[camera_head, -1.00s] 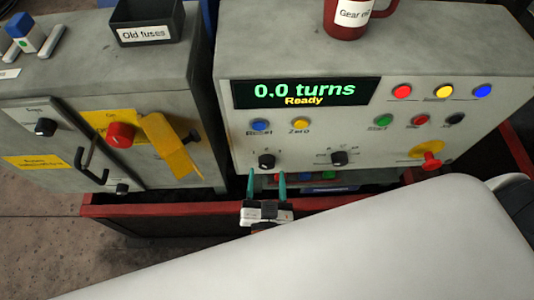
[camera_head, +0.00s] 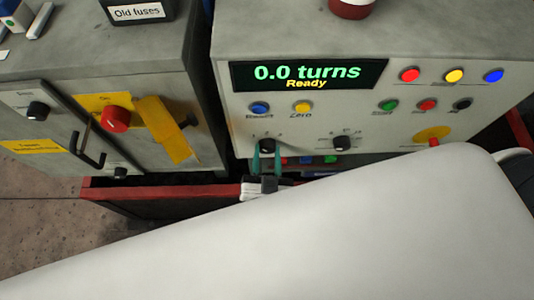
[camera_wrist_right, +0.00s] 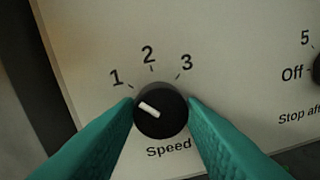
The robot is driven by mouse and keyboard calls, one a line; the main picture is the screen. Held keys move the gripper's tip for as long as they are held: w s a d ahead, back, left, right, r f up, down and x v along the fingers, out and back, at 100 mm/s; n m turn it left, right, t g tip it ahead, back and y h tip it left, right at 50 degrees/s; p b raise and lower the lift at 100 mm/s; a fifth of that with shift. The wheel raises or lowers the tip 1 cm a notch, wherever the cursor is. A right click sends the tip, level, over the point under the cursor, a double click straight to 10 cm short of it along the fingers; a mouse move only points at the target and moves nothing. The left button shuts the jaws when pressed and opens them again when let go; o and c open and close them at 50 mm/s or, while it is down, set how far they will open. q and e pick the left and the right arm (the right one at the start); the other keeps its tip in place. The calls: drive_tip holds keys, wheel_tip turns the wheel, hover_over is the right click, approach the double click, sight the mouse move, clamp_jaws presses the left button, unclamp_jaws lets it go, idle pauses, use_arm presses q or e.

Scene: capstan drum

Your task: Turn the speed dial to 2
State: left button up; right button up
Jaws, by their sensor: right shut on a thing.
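The black speed dial (camera_wrist_right: 163,113) is on the pale control panel, with marks 1, 2 and 3 above it and the word Speed below. Its white pointer line points up and left, toward the 1. In the head view the dial (camera_head: 265,146) is low on the left of the panel. My right gripper (camera_wrist_right: 164,112) is shut on the dial, one teal finger on each side; it also shows in the head view (camera_head: 266,160). My left gripper is not in view.
The display (camera_head: 308,74) reads 0.0 turns, Ready. A second black knob (camera_head: 342,143) sits right of the dial. Coloured buttons and a red knob on a yellow disc (camera_head: 434,140) are further right. A grey cabinet with a red switch (camera_head: 116,118) stands left.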

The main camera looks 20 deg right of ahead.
drive_tip(key=shift+m+p, duration=0.35)
drive_tip(key=shift+m, duration=0.25)
drive_tip(key=shift+m+p, duration=0.5)
drive_tip(key=shift+m, duration=0.6)
drive_tip(key=shift+m+p, duration=0.3)
drive_tip(key=shift+m, duration=2.2)
drive_tip(key=o, duration=1)
